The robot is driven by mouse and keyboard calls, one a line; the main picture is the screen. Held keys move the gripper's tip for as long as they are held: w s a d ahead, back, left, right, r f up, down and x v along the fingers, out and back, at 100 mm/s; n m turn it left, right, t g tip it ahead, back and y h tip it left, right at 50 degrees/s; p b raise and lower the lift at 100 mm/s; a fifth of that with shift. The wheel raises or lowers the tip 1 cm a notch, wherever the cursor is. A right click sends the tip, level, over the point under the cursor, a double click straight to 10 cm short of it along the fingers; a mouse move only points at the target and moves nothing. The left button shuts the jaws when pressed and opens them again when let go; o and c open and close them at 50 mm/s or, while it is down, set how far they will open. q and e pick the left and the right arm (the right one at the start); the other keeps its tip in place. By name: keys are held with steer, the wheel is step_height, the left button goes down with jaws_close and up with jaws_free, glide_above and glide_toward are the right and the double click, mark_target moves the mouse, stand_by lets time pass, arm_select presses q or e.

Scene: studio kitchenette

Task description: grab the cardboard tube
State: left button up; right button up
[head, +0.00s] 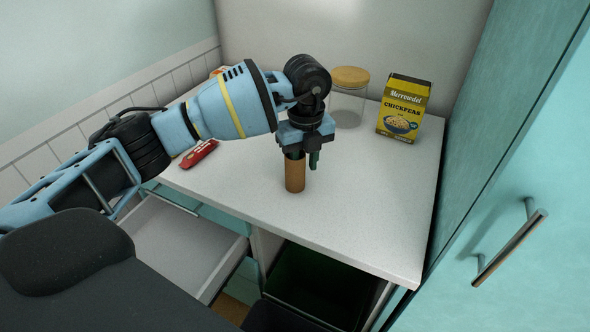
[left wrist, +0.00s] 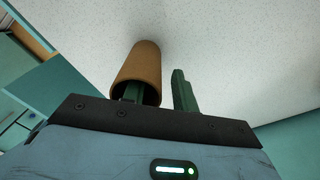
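The cardboard tube (head: 295,178) is a brown cylinder standing upright on the white counter, near its middle. It also shows in the left wrist view (left wrist: 140,66), with its open end toward the camera. My left gripper (head: 305,160) is right over the tube and points down. In the left wrist view the gripper (left wrist: 160,88) has one green finger at the tube's open end, seemingly inside it. The other finger is outside, to the right, with a visible gap to the tube wall. The fingers are apart; the left fingertip is hidden. My right gripper is not in view.
A glass jar (head: 348,104) with a yellow lid and a yellow chickpeas box (head: 404,110) stand behind the tube. A red object (head: 199,153) lies left, under my arm. A drawer (head: 185,245) is pulled out in front. A tall teal cabinet (head: 530,160) bounds the right.

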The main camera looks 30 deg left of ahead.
arm_select(q)
jaws_close()
steer(key=shift+r, duration=0.15)
steer(key=shift+r, duration=0.6)
step_height(320, 180, up, 2)
steer(key=shift+r, duration=0.15)
steer(key=s+d+r, duration=0.1)
steer(key=s+d, duration=0.7)
steer(key=s, duration=0.5)
steer(key=shift+s, duration=0.4)
